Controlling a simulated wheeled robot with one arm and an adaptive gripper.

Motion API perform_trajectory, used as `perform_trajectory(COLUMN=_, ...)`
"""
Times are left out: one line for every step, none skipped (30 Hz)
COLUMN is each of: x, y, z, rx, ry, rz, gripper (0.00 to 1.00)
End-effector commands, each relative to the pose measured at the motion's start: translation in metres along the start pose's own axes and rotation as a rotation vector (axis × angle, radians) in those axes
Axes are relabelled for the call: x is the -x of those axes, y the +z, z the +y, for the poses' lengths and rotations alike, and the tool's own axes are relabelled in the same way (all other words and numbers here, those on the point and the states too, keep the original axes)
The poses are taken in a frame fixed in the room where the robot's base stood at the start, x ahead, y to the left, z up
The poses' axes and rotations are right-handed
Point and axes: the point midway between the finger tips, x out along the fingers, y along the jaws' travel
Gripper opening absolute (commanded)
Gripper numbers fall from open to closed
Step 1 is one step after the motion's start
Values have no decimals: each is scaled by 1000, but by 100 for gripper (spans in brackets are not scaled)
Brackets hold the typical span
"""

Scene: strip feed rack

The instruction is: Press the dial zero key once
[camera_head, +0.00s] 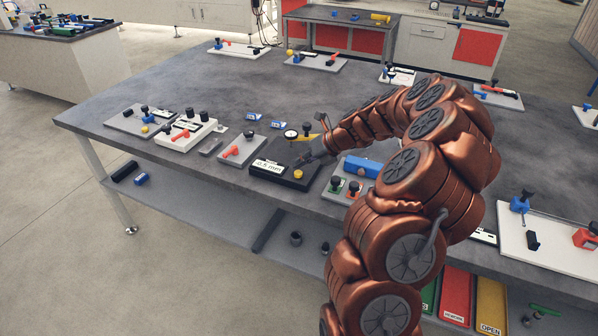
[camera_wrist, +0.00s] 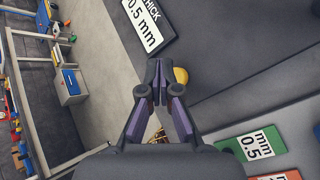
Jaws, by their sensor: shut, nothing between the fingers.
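A dark block (camera_head: 268,172) near the table's front edge carries a white "0.5 mm" label (camera_head: 268,167) and a round yellow button (camera_head: 298,174). No wording on the button is readable; it may be the dial zero key. A small round dial (camera_head: 290,134) stands just behind the block. My gripper (camera_head: 302,161) is above the block, by the yellow button. In the wrist view my fingertips (camera_wrist: 159,72) are together and empty. The yellow button (camera_wrist: 181,75) shows just right of them, partly hidden. I cannot tell whether they touch it.
A blue block (camera_head: 359,166) and a plate with green and red labelled pads (camera_head: 345,190) stand right of the dark block. A fixture with a red lever (camera_head: 241,148) stands to its left. The table's front edge (camera_head: 220,185) is close by.

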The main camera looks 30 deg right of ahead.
Motion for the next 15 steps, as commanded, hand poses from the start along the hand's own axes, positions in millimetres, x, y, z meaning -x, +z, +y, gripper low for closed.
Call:
perform_trajectory(x=0, y=0, z=0, rx=0, ry=0, rz=0, gripper=0)
perform_trajectory(x=0, y=0, z=0, rx=-1, ry=0, rz=0, gripper=0)
perform_trajectory(x=0, y=-1, z=-1, rx=-1, ry=0, rz=0, gripper=0)
perform_trajectory(x=-1, y=-1, z=-1, rx=-1, ry=0, rz=0, gripper=0)
perform_trajectory(x=-1, y=-2, z=-2, rx=-2, ry=0, rz=0, gripper=0)
perform_trajectory(x=-2, y=-2, z=-2, rx=-3, ry=-1, rz=0, gripper=0)
perform_trajectory(x=-2, y=-3, z=-3, rx=-3, ry=-1, rz=0, gripper=0)
perform_trajectory(x=-3, y=-4, z=-3, rx=-3, ry=-1, rz=0, gripper=0)
perform_trajectory(x=-3, y=-4, z=-4, rx=-2, ry=-1, rz=0, gripper=0)
perform_trajectory(x=-4, y=-5, z=-4, rx=-2, ry=-1, rz=-1, gripper=0)
perform_trajectory(x=-4, y=-5, z=-4, rx=-2, ry=-1, rz=0, gripper=0)
perform_trajectory(x=-5, y=-6, z=-5, rx=-1, ry=-1, rz=-1, gripper=0)
perform_trajectory(x=-5, y=-6, z=-5, rx=-1, ry=-1, rz=-1, gripper=0)
perform_trajectory(x=-5, y=-6, z=-5, rx=-1, ry=-1, rz=-1, gripper=0)
perform_trajectory(x=-5, y=-6, z=-5, rx=-1, ry=-1, rz=-1, gripper=0)
